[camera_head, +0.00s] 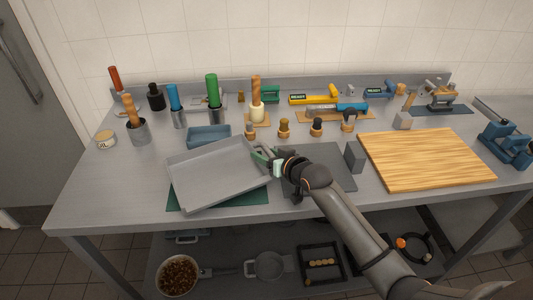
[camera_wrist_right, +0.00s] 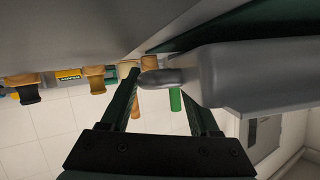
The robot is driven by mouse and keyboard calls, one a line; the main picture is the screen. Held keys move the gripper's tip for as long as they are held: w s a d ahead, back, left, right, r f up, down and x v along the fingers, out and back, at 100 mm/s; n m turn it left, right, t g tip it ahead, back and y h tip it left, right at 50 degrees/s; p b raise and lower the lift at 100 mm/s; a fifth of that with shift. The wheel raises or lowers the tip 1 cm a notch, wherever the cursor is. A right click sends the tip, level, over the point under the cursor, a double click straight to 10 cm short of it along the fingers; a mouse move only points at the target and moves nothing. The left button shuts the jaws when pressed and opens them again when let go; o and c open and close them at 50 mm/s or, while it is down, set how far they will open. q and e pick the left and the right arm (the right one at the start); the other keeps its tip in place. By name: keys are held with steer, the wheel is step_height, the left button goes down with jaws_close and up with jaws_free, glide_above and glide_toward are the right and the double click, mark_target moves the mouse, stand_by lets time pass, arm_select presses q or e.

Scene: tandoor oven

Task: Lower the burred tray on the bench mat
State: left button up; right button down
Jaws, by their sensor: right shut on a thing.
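The grey, shallow rectangular tray (camera_head: 215,172) is over the green bench mat (camera_head: 250,194) at the left front of the bench. My right gripper (camera_head: 264,158) is shut on the tray's right side. In the right wrist view, the tray (camera_wrist_right: 250,75) reaches in between the two fingers. Any burr is too small to see. My left gripper is not in view.
A blue-grey bin (camera_head: 209,136) stands just behind the tray. A dark grey plate (camera_head: 325,168) lies right of the gripper, with a grey block (camera_head: 354,157) on its edge. A wooden board (camera_head: 425,158) lies at the right. Several handled tools and stamps line the back.

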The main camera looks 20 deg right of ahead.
steer(key=shift+r, duration=0.1)
stand_by(0.3)
steer(key=shift+c, duration=1.5)
jaws_free()
steer(key=shift+o, duration=1.3)
steer(key=shift+s+f, duration=0.1)
steer(key=shift+f, duration=0.15)
